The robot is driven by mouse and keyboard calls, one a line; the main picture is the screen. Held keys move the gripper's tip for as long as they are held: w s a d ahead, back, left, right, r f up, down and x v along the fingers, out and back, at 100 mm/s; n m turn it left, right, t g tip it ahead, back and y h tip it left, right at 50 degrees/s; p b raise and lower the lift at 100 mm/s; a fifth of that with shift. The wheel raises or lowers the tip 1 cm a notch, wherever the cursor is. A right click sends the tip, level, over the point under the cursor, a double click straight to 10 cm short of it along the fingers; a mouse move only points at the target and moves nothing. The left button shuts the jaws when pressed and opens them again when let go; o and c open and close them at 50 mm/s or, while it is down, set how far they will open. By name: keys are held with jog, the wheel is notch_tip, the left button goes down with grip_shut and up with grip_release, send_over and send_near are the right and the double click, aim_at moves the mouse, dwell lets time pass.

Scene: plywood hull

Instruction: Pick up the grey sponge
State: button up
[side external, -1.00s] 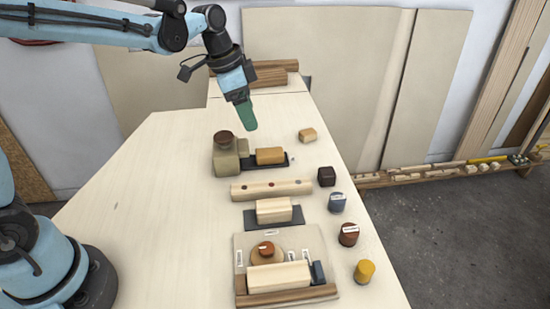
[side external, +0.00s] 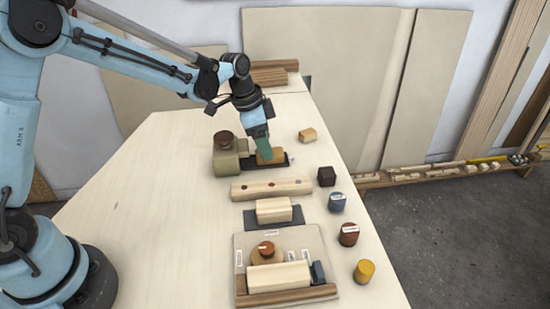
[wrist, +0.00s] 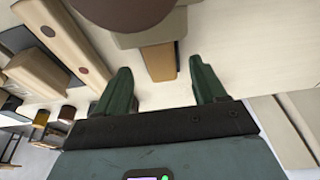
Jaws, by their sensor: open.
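A small grey-beige block (side external: 243,148), which may be the grey sponge, stands against the right side of an olive-grey box (side external: 226,162). My gripper (side external: 265,153) is low beside it, its green fingers in front of part of an orange-tan block (side external: 276,156). In the wrist view, my gripper (wrist: 163,82) is open, with a brown-tan block (wrist: 160,62) between and just beyond the fingertips. A grey-brown surface (wrist: 160,28) lies past that block; I cannot tell whether it is the sponge. No object is held.
A dark knob (side external: 223,137) tops the olive-grey box. A dark tray (side external: 284,162) lies under the orange-tan block. A wooden bar with holes (side external: 290,188) and a pale block (side external: 273,209) are nearer the camera. Small pieces line the right edge. The table's left side is clear.

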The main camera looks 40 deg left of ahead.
jog(key=shift+x, duration=1.6)
jog(key=shift+r, duration=0.1)
jog(key=c, duration=1.1)
jog(key=shift+r, duration=0.15)
jog(key=shift+r, duration=0.6)
notch_tip(320, 180, up, 3)
jog(key=shift+f, duration=0.1)
jog(key=s+d+r, duration=0.2)
jog(key=d, duration=0.1)
jog(key=s+d+r, duration=0.2)
jog(key=d, duration=0.1)
jog(key=s+d+r, duration=0.2)
jog(key=s+d, duration=0.1)
jog(key=shift+d+r, duration=0.2)
jog(key=shift+r, duration=0.15)
